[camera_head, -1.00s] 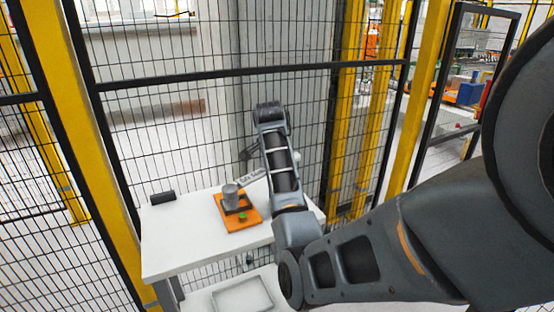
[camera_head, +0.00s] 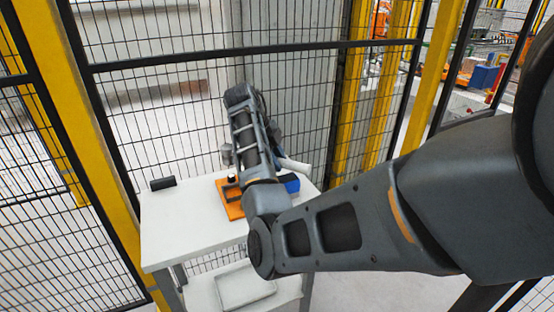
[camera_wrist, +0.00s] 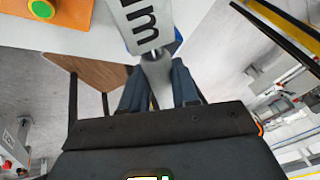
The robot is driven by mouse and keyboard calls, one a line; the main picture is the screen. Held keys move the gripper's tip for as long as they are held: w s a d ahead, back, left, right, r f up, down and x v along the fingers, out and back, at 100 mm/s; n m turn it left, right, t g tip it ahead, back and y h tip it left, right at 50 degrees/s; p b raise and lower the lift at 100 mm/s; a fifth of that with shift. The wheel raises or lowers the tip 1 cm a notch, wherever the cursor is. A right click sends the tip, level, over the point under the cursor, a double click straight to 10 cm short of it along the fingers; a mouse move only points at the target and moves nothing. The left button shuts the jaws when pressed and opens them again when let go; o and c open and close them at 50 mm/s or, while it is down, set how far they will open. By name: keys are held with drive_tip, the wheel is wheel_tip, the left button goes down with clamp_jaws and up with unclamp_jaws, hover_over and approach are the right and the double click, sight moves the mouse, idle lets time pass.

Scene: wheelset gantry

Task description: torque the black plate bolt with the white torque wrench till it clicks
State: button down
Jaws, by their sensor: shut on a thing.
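The white torque wrench (camera_wrist: 140,15), with dark lettering, runs from the top edge of the wrist view down to my gripper (camera_wrist: 160,92). My gripper is shut on its grey part. In the head view a white end of the wrench (camera_head: 295,165) shows right of my arm, over the table's back right. The orange base (camera_head: 231,208) lies on the table, left of my arm and partly hidden by it. A small dark and white piece (camera_head: 231,179) shows on it. I cannot make out the black plate bolt or any contact between it and the wrench.
The white table (camera_head: 190,235) has a black block (camera_head: 162,183) at its back left; its front left is clear. A blue object (camera_head: 290,183) is at the right, below the wrench. A green button (camera_wrist: 41,9) shows on the orange base. Mesh fencing stands close behind.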

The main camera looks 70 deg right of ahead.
drive_tip(key=shift+s+d+f+n, duration=0.1)
drive_tip(key=shift+d+n, duration=0.5)
drive_tip(key=shift+d, duration=0.35)
drive_tip(key=w+d+f+n+t+h+b, duration=0.1)
drive_tip(key=d+n, duration=0.3)
drive_tip(key=d, duration=0.1)
drive_tip(key=w+d+f+n+t+h+b, duration=0.1)
drive_tip(key=w+d+f+n+t+b, duration=0.1)
drive_tip(key=d+n, duration=0.2)
drive_tip(key=shift+w+d+f+n, duration=0.3)
drive_tip(key=shift+d, duration=1)
drive_tip(key=shift+f+b, duration=0.65)
drive_tip(key=shift+f, duration=0.65)
drive_tip(key=shift+s+a, duration=0.1)
drive_tip(key=shift+s+a+r+m+p, duration=0.15)
drive_tip(key=shift+s+a+m+p, duration=0.15)
drive_tip(key=shift+a+m+p, duration=0.25)
drive_tip(key=shift+s+a+m+p, duration=0.3)
drive_tip(key=shift+s+a+m, duration=0.05)
drive_tip(key=shift+a, duration=0.05)
